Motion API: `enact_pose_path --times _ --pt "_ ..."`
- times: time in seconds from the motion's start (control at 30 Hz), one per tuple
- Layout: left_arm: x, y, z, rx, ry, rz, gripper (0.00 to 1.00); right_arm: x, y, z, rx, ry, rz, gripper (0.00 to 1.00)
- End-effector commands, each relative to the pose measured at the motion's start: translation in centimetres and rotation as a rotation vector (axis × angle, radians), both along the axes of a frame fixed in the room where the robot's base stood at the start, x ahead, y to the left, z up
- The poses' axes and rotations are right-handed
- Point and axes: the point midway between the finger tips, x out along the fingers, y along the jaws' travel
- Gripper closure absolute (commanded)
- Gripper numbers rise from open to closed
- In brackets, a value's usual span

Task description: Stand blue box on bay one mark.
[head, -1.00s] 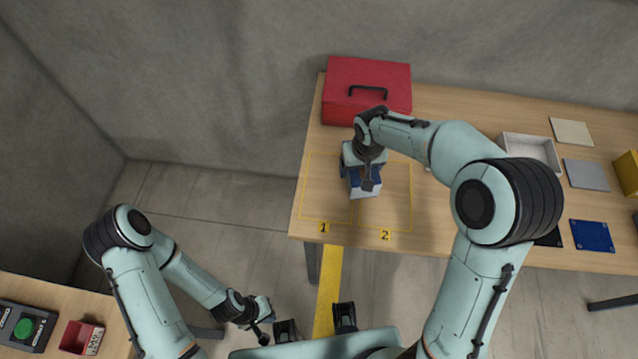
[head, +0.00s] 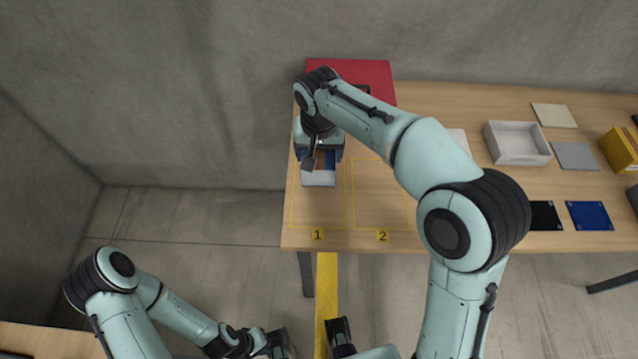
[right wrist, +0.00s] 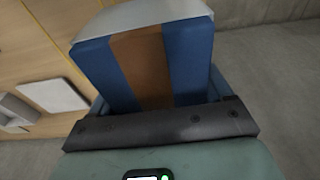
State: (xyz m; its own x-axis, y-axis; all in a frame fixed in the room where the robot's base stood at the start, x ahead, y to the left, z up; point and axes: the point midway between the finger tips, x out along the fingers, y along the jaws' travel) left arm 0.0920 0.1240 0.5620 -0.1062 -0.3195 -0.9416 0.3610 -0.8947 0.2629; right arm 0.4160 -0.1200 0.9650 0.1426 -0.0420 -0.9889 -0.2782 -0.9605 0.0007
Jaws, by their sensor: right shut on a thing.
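The blue box with a brown stripe and a pale end (head: 319,178) is in my right gripper (head: 319,154), over the back part of the bay one mark (head: 318,235). The box (right wrist: 143,70) fills the jaws in the right wrist view, with its pale end away from the gripper. My right wrist hides part of the box and the back of bay one. I cannot tell whether the box touches the table. My left gripper (head: 308,333) is low in the head view, with its fingers apart and empty, well away from the box.
A red toolbox (head: 378,75) stands behind, partly hidden by my right arm. The bay two mark (head: 382,236) beside bay one is empty. A white tray (head: 516,145), flat plates and a yellow box (head: 620,148) are at the right.

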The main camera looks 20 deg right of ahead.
Motion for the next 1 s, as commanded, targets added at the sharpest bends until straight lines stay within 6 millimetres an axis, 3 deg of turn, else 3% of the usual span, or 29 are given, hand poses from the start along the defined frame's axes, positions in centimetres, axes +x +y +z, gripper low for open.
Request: enact_pose_path --times 0.1,0.3,0.5,0.77,1.0 --pt "-0.2 0.0 -0.6 0.0 0.002 0.0 1.0 -0.1 0.0 -3.3 0.0 0.001 0.002 0.76" --pt "-0.4 0.0 -1.1 0.0 0.005 0.001 1.0 0.0 0.0 -7.0 0.001 0.0 0.001 0.76" --pt "-0.4 0.0 -1.2 0.0 0.005 0.001 1.0 0.1 0.0 -8.4 0.0 -0.002 0.001 0.76" --pt "-0.5 0.0 -1.7 0.0 0.006 0.0 1.0 0.0 0.0 -11.9 0.001 -0.001 0.001 0.76" --pt "-0.5 0.0 -1.7 0.0 0.006 0.0 1.0 0.1 0.0 -12.3 0.002 -0.005 0.001 0.76"
